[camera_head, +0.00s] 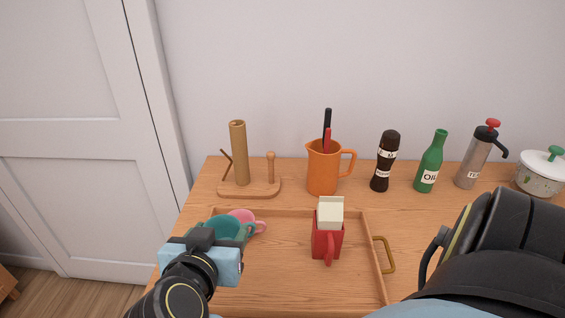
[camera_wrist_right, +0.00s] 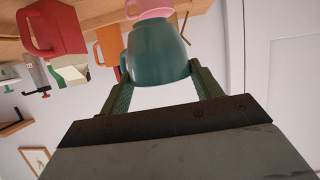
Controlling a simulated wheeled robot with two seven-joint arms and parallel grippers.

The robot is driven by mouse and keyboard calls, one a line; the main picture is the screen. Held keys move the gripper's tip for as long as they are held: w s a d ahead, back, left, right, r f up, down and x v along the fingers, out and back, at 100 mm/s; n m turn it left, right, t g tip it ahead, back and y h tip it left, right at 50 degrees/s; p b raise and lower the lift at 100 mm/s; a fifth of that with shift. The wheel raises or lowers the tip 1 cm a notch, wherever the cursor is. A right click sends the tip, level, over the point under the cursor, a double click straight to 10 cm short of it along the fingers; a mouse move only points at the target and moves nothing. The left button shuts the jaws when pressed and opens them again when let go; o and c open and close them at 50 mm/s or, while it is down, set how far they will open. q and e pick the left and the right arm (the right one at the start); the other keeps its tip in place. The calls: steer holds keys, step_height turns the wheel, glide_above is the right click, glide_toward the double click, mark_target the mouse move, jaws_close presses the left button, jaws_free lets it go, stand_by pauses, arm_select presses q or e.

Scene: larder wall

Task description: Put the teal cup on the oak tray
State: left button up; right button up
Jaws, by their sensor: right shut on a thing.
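The oak tray (camera_head: 285,285) lies on the wooden counter, with a low rim and a brass handle on its right side. My right gripper (camera_head: 218,245) is at the tray's left part in the head view, and is shut on the teal cup (camera_head: 228,226). In the right wrist view the teal cup (camera_wrist_right: 155,52) sits between the two fingers of the right gripper (camera_wrist_right: 160,72). The gripper hides part of the cup in the head view. I cannot tell whether the cup touches the tray. My left gripper is not in view.
A pink cup (camera_head: 246,218) is close behind the teal cup. A red mug (camera_head: 326,243) with a cream block at its top stands on the tray. Behind are a wooden stand (camera_head: 238,155), orange jug (camera_head: 322,170), dark mill (camera_head: 385,160) and green bottle (camera_head: 431,162). The tray's middle is clear.

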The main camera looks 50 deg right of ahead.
steer(key=shift+s, duration=0.2)
steer(key=shift+d+f, duration=0.1)
steer(key=shift+f, duration=0.2)
step_height(320, 180, down, 5)
steer(key=shift+r+b, duration=0.2)
steer(key=shift+b, duration=0.75)
step_height(320, 180, down, 4)
steer(key=shift+b, duration=0.65)
steer(key=shift+f, duration=0.4)
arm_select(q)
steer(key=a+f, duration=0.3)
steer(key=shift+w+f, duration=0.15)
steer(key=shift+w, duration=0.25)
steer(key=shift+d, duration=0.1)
arm_select(e)
steer(key=o, duration=1)
steer(key=shift+f, duration=0.1)
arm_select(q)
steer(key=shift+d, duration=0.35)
arm_select(e)
steer(key=shift+o, duration=0.2)
